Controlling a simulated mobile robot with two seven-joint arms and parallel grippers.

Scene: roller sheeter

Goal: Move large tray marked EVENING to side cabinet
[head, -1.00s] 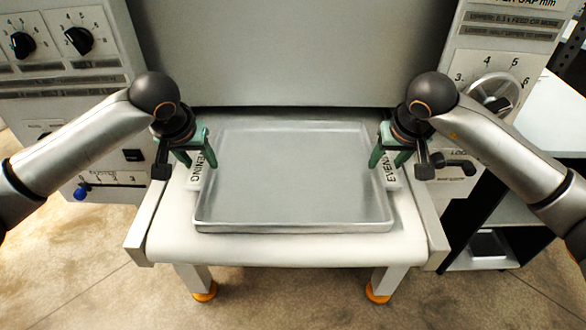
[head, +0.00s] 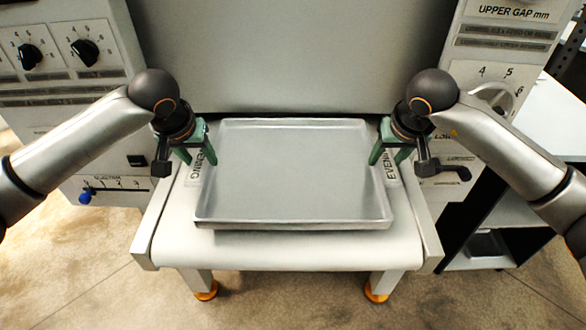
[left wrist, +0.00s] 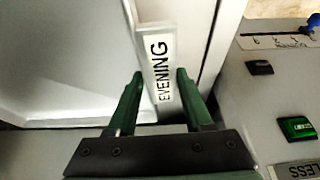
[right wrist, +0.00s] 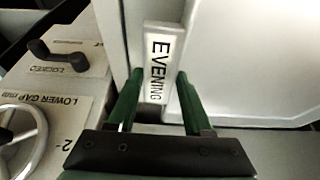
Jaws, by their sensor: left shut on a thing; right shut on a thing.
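The large grey metal tray (head: 292,212) is shallow and empty, held level over the white bed of the machine, with a shadow under its front edge. My left gripper (head: 198,161) is shut on its left side at a label plate marked EVENING, clear in the left wrist view (left wrist: 160,72). My right gripper (head: 389,160) is shut on its right side at a matching EVENING plate, clear in the right wrist view (right wrist: 161,65). Both plates lie between the fingers. The tray looks slightly above the bed; the exact gap cannot be told.
The white bed (head: 290,256) extends in front of the tray. Control panels with knobs (head: 85,52) flank it left and right, with a lever (head: 450,171) close to my right gripper. A black-sided cabinet with a pale top (head: 548,125) stands at the right.

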